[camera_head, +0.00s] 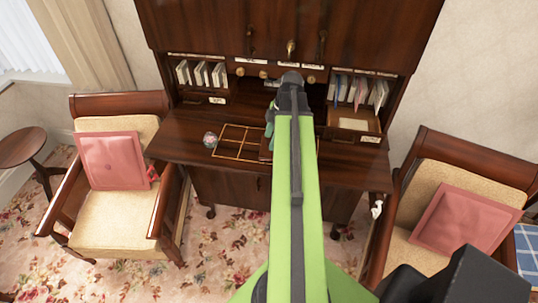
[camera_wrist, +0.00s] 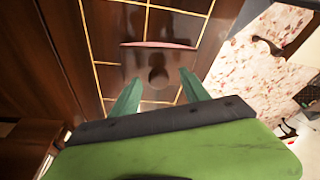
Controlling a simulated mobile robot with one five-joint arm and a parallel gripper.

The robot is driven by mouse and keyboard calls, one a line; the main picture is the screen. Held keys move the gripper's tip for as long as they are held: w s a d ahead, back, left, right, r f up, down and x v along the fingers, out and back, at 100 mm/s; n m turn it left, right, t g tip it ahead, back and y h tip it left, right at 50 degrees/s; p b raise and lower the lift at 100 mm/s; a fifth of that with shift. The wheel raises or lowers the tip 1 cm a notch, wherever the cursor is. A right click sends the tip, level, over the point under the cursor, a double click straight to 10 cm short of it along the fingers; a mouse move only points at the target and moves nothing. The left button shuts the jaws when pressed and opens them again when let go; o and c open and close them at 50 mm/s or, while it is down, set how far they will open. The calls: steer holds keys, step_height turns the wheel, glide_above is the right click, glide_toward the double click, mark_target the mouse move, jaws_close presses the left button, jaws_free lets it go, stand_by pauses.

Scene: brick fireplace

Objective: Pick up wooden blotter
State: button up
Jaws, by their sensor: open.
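The wooden blotter (camera_wrist: 158,60) is a dark brown block with a round knob and a pale pinkish edge at its far side. It rests on the desktop, which has thin gold lines. In the wrist view my gripper (camera_wrist: 161,77) has its two teal fingers apart, with the blotter's knob beyond and between the fingertips. I cannot tell if the fingers touch it. In the head view a dark part of the blotter (camera_head: 265,153) shows beside my green arm, which hides the rest. My gripper (camera_head: 269,130) is mostly hidden there too.
The desk (camera_head: 180,143) has a small round ornament (camera_head: 210,139) left of the gripper. Cubbies with books (camera_head: 202,74) and papers stand behind. Armchairs with pink cushions stand left (camera_head: 112,160) and right (camera_head: 465,220). The desktop's left part is mostly clear.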

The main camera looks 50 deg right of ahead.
mark_target(267, 140)
steer(key=shift+b+x, duration=0.35)
steer(key=shift+x, duration=0.75)
steer(key=shift+r, duration=0.25)
jaws_close()
steer(key=shift+r+p, duration=0.5)
steer(key=shift+p, duration=0.25)
step_height(267, 140, up, 4)
steer(key=p, duration=0.4)
steer(key=s+d+r+p, duration=0.6)
steer(key=s+d, duration=0.2)
steer(key=shift+s, duration=0.2)
